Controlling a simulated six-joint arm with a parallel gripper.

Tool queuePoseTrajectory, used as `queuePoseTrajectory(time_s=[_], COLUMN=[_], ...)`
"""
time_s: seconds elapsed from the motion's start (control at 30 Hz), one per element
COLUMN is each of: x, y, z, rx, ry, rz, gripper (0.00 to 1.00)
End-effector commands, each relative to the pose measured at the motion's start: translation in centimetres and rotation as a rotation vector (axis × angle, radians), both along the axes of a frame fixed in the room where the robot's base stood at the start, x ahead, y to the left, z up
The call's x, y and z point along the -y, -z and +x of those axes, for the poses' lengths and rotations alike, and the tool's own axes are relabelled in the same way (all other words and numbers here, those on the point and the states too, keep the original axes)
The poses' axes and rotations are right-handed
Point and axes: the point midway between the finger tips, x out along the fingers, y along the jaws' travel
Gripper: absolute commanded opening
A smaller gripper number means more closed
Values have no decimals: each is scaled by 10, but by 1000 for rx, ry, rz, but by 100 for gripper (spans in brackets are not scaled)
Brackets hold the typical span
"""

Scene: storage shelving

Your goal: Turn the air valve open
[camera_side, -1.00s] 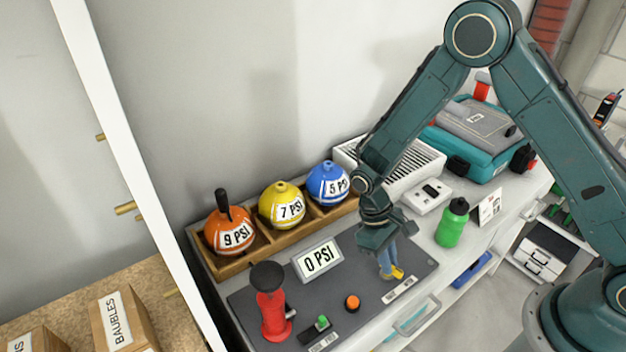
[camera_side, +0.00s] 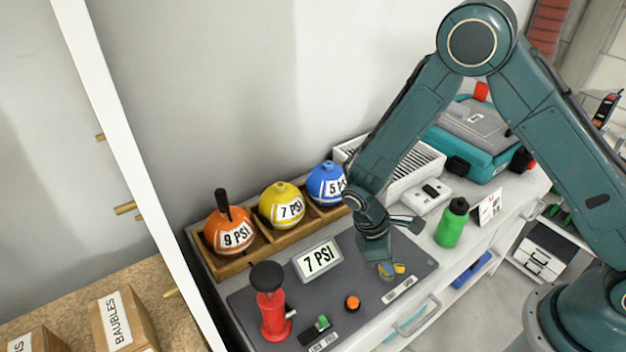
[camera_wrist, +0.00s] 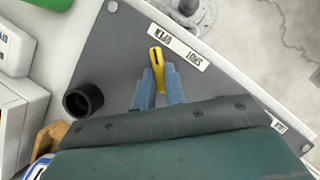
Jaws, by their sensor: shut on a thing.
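The air valve has a yellow handle (camera_wrist: 156,60), which also shows low beside my gripper in the side view (camera_side: 399,268). My gripper (camera_wrist: 158,80) is shut on it, with a blue finger on each side of the handle. In the side view my gripper (camera_side: 386,269) is low over the grey panel (camera_side: 340,292). A white label (camera_wrist: 178,46) marked OPEN and SHUT lies beyond the handle; the handle's tip is nearer the OPEN word. The display (camera_side: 318,258) reads 7 PSI. The valve's base is mostly hidden.
An orange ball (camera_side: 230,236), a yellow ball (camera_side: 283,207) and a blue ball (camera_side: 325,184) sit in a wooden rack (camera_side: 262,243) behind the panel. A red pump (camera_side: 272,310) and an orange button (camera_side: 352,303) are to the left. A green bottle (camera_side: 452,225) stands at right.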

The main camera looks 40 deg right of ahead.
Motion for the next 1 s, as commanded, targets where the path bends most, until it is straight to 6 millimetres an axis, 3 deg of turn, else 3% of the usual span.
queuePoseTrajectory(time_s=[0.27,0.3,0.4,0.77,1.0], x=[0,0,0,-1,-5], y=[0,0,0,-1,-16], z=[1,1,1,1,6], rx=[3,3,2,1,5], ry=[-4,-3,-2,0,-1], rz=[2,1,1,1,2], gripper=[0,18,34,34,34])
